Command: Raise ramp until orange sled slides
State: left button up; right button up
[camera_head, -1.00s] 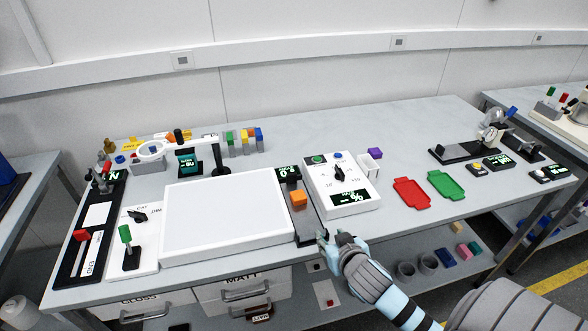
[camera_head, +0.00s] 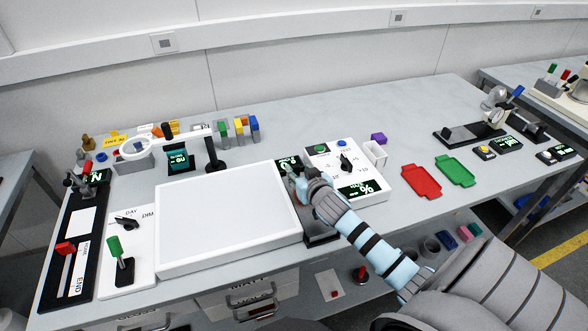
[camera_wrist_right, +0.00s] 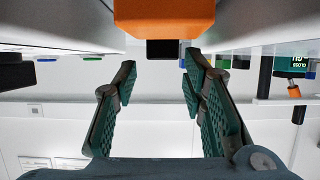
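My right gripper (camera_head: 293,180) is over the dark ramp strip (camera_head: 320,238), between the white light panel and the white control box. The gripper and forearm hide the orange sled in the head view. In the right wrist view the orange sled (camera_wrist_right: 163,18) is at the top edge, with a small black part just under it. The right gripper also shows there (camera_wrist_right: 160,72), its green-padded fingers spread and nothing between them. I cannot tell whether it touches the ramp. A small display (camera_head: 288,165) stands at the ramp's far end. My left gripper is out of view.
The light panel (camera_head: 228,222) is left of the ramp. The control box (camera_head: 345,165) with a knob is close on the right. A red tray (camera_head: 421,181) and a green tray (camera_head: 455,170) lie farther right. A magnifier arm (camera_head: 213,160) stands behind the panel.

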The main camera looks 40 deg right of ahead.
aim_at(294, 167)
jog(key=b+x, duration=0.1)
jog(key=x, duration=0.4)
jog(key=shift+w+a+f, duration=0.1)
jog(key=shift+w+f, duration=0.05)
grip_shut()
